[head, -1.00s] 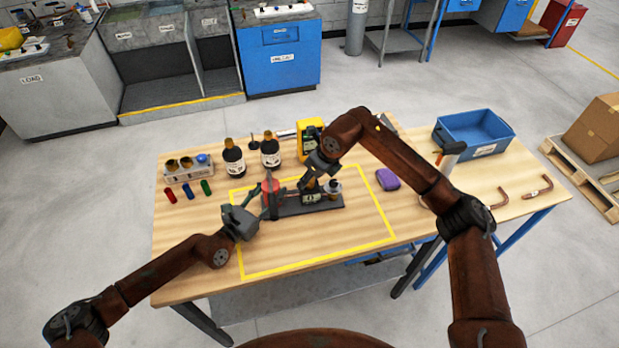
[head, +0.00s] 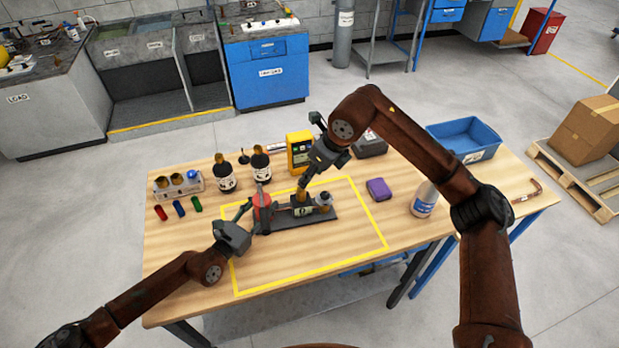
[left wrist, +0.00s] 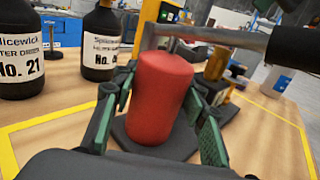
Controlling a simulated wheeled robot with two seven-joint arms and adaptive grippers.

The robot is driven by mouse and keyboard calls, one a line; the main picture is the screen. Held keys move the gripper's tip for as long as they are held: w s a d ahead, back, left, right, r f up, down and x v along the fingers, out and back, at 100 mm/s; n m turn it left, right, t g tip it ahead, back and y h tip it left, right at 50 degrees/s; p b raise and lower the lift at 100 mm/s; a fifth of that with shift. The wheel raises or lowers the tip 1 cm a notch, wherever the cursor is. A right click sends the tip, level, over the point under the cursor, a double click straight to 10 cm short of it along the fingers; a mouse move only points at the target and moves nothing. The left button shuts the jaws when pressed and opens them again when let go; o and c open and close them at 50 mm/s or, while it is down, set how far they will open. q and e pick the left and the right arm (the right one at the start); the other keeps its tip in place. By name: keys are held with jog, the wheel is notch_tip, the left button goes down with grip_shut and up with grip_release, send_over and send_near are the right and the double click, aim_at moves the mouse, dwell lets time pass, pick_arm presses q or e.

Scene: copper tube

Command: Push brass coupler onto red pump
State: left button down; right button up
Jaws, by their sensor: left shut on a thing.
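The red pump (head: 262,207) stands upright at the left end of a dark base plate (head: 290,220); it also shows large in the left wrist view (left wrist: 160,95). My left gripper (head: 256,213) is shut around the pump, with green-padded fingers on both sides. A brass-coloured piece (head: 302,195), perhaps the coupler, shows above a dark block on the plate, right of the pump. Brass also shows behind the pump in the left wrist view (left wrist: 216,64). My right gripper (head: 307,181) is just above this piece; its fingertips are too small to read.
Two dark bottles (head: 226,177) and a yellow device (head: 299,150) stand behind the plate. The front of the yellow-taped area is clear.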

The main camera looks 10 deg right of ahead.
pick_arm(q)
jog(key=shift+s+f, duration=0.1)
jog(key=shift+f, duration=0.25)
jog(key=c, duration=1.6)
grip_release()
jog(key=o, duration=0.5)
jog(key=shift+r, duration=0.25)
jog(key=shift+a, duration=0.1)
jog(key=v, duration=1.1)
jog(key=shift+s+a, duration=0.25)
